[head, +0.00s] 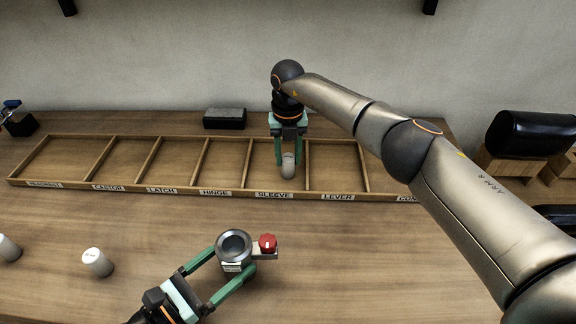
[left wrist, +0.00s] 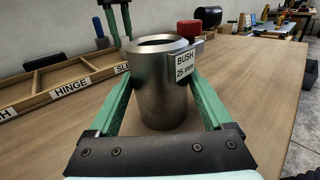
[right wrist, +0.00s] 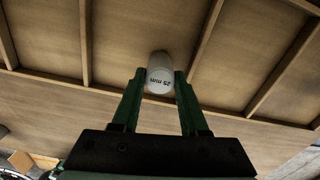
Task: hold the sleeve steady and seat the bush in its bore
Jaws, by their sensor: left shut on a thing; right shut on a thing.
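The sleeve (head: 233,246) is a grey metal cylinder with an open bore, upright over the front of the table. It also shows in the left wrist view (left wrist: 160,92), with a label reading BUSH 25 mm. My left gripper (head: 234,260) is shut around its sides. A red knob (head: 267,242) sits on a small bracket beside the sleeve. My right gripper (head: 287,163) points down and is shut on the bush (head: 288,170), a pale cylinder marked 25 mm in the right wrist view (right wrist: 160,78). The bush is at the tray's SLEEVE compartment, behind and right of the sleeve; its height there is unclear.
A long wooden tray (head: 225,191) with labelled, empty-looking compartments crosses the table's back. Two pale cylinders (head: 97,262) (head: 8,248) stand at front left. A dark box (head: 225,118) lies behind the tray. The table right of the sleeve is clear.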

